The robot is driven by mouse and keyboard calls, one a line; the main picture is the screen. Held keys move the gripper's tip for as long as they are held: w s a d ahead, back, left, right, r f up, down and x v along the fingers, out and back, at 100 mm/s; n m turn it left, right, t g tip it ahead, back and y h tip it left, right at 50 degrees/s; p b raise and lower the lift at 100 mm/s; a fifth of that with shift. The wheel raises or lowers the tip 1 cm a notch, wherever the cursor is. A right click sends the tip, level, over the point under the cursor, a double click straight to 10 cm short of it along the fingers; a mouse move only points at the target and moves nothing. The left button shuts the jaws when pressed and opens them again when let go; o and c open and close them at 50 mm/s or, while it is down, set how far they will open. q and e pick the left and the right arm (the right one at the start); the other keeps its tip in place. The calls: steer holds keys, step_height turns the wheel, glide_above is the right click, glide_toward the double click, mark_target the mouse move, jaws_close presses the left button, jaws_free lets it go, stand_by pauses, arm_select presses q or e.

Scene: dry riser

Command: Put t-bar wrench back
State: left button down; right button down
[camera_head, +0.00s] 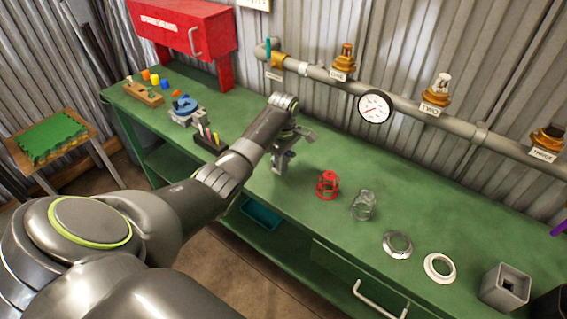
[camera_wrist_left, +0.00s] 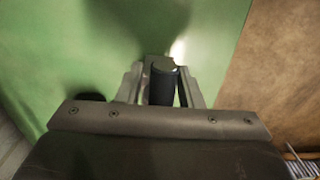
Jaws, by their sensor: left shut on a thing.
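My left gripper (camera_head: 281,160) reaches down over the green workbench, right of the black tool block. In the left wrist view it (camera_wrist_left: 163,85) is shut on a dark upright cylinder with a rounded top, which appears to be the grip of the t-bar wrench (camera_wrist_left: 162,86). The rest of the wrench is hidden below the grip, so I cannot tell whether its lower end touches the bench. In the head view the wrench cannot be made out behind my gripper. My right gripper is not in view.
A pipe with a gauge (camera_head: 375,106) runs behind. A red box (camera_head: 184,27) stands at back left.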

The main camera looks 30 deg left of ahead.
arm_select(q)
steer(key=shift+f, duration=0.9)
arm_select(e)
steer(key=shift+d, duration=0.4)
arm_select(q)
steer(key=shift+f, duration=0.15)
steer(key=c, duration=1)
jaws_free()
step_height(320, 180, up, 12)
steer(key=shift+r+b, duration=0.15)
steer(key=shift+b, duration=0.4)
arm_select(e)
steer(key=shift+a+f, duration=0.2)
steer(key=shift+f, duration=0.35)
